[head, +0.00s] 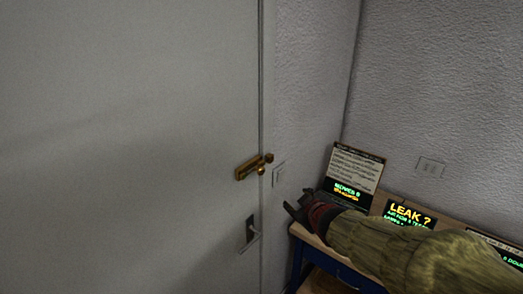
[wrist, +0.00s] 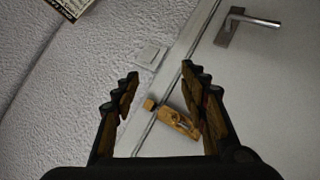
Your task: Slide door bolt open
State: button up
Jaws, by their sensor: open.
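A brass door bolt (head: 249,168) is mounted on the grey door (head: 130,130) near its right edge, above the door handle (head: 252,231). Its small brass keeper (head: 269,157) is on the frame beside the door edge. My gripper (head: 294,204) is to the right of the bolt and lower, apart from it. In the wrist view my gripper (wrist: 160,75) is open and empty. The bolt (wrist: 178,121) shows there beyond the right finger, which covers part of it, and the keeper (wrist: 149,104) shows between the fingers. I cannot tell how far the bolt's rod reaches into the keeper.
A light switch (head: 279,174) is on the wall right of the door frame. A blue desk (head: 345,272) with several signs, one reading LEAK? (head: 409,214), stands at the lower right under my arm. The space in front of the door looks clear.

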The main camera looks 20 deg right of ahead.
aim_at(263, 170)
jog(key=w+a+r+n+y+p, duration=0.1)
jog(key=w+a+n+y+p, duration=0.1)
jog(key=w+p, duration=0.2)
jog(key=w+a+r+n+t+y+p, duration=0.1)
jog(key=w+a+n+y+p, duration=0.1)
jog(key=w, duration=0.3)
jog(key=w+a+n+y+p, duration=0.2)
jog(key=w+a+p, duration=0.2)
jog(key=p, duration=0.1)
jog(key=shift+w+a+r+t+y+p, duration=0.1)
jog(key=shift+w+r+t+y+p, duration=0.1)
jog(key=shift+r+t+y+p, duration=0.15)
jog(key=shift+r, duration=0.1)
jog(key=shift+c, duration=0.4)
jog(key=c, duration=0.7)
jog(key=shift+r, duration=0.15)
grip_shut()
jog(key=shift+r, duration=0.1)
